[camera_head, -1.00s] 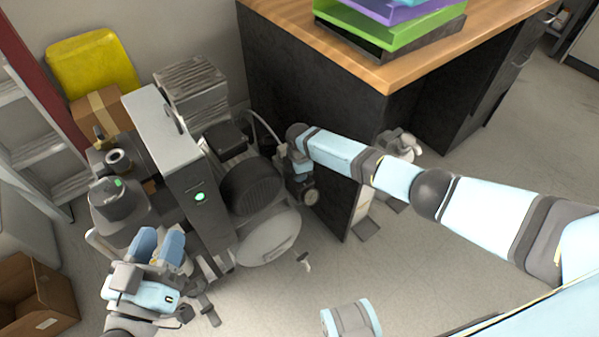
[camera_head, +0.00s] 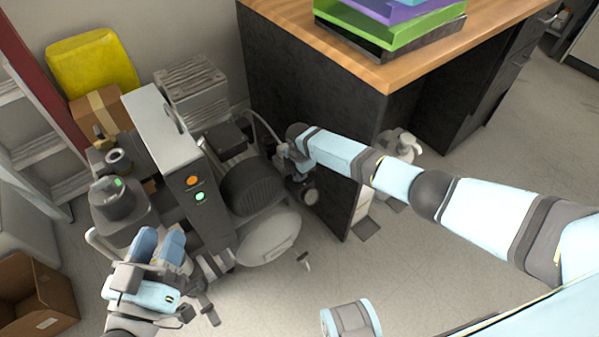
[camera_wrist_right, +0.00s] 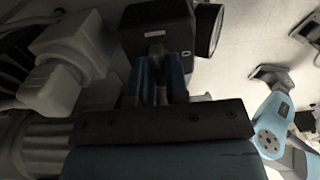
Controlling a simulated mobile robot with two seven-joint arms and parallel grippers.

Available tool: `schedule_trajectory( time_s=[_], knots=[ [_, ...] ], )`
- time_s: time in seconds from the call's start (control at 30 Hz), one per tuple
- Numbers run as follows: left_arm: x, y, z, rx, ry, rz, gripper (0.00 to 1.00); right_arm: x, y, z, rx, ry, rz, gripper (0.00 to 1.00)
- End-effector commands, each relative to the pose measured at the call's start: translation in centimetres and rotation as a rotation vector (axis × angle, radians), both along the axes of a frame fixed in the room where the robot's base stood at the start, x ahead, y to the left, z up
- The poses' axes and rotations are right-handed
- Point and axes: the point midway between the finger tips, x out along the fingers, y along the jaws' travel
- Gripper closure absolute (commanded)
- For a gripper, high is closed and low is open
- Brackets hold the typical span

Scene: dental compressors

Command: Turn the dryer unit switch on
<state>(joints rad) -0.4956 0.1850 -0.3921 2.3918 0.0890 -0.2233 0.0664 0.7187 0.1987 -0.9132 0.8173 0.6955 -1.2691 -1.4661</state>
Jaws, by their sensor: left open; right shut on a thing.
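A tall grey cabinet unit (camera_head: 185,165) stands in the compressor assembly in the head view. An orange light (camera_head: 191,181) and a green light (camera_head: 200,197) glow on its front. My right gripper (camera_head: 283,158) is at the right side of the assembly, beside the black desk panel, its fingertips mostly hidden. In the right wrist view its blue fingers (camera_wrist_right: 162,82) are shut on a small part at the black box (camera_wrist_right: 158,28), which has a round dial-like piece. That part may be the switch; I cannot tell. My left gripper (camera_head: 165,247) is open and empty, in front of the cabinet.
A black tank end (camera_head: 252,187) and a grey round vessel (camera_head: 268,238) sit right of the cabinet. The wood-topped desk (camera_head: 400,62) stands close behind my right arm. Cardboard boxes (camera_head: 38,290) and a ladder (camera_head: 40,150) are at the left. Floor in front is mostly clear.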

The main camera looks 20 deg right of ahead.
Motion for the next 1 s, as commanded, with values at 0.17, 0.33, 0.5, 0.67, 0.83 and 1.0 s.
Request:
schedule_trajectory(
  time_s=[0.17, 0.33, 0.5, 0.67, 0.83, 1.0],
  knots=[
    [0.0, 0.0, 0.0, 0.003, -0.001, -0.002, 0.57, -0.1, 0.1, 0.0, 0.001, 0.001, 0.002, 0.74],
    [0.0, 0.1, 0.0, 0.005, -0.002, -0.003, 0.57, 0.0, 0.0, 0.0, 0.001, 0.001, 0.001, 0.60],
    [0.0, 0.1, 0.1, 0.005, -0.003, -0.003, 0.57, 0.0, 0.0, 0.1, 0.000, 0.000, 0.001, 0.60],
    [0.2, 0.3, 0.5, 0.024, 0.010, 0.003, 0.57, 0.0, 0.0, 1.7, 0.000, -0.001, 0.002, 0.60],
    [-0.2, 1.5, -3.2, 0.102, 0.164, 0.038, 0.57, 0.0, 0.0, 5.4, 0.001, -0.002, 0.001, 0.60],
    [-0.8, 2.6, -5.8, 0.176, 0.280, 0.057, 0.57, 0.0, 0.0, 9.3, 0.001, -0.002, 0.002, 0.60]
  ],
)
